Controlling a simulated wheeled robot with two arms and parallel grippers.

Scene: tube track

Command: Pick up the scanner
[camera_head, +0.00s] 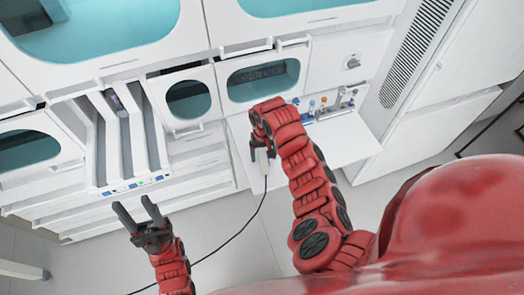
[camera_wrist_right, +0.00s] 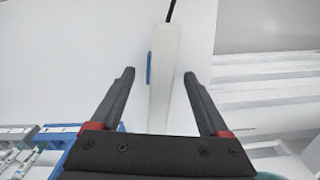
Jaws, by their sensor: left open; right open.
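The scanner (camera_head: 261,160) is a small white handheld body with a black cable at one end, at the middle of the head view. My right gripper (camera_head: 257,151) is at the scanner, and the arm partly hides it. In the right wrist view the white scanner (camera_wrist_right: 166,85) lies between the two fingers of my right gripper (camera_wrist_right: 158,85), with gaps on both sides. The fingers are open. A blue patch (camera_wrist_right: 149,68) shows beside the scanner. My left gripper (camera_head: 138,216) is open and empty, in front of the machine, well left of the scanner.
A white shelf (camera_head: 340,148) juts from the machine, with a rack of small tubes (camera_head: 322,107) near its back. The black cable (camera_head: 245,224) runs from the scanner down to the lower left. Slotted tracks (camera_head: 124,135) stand behind my left gripper.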

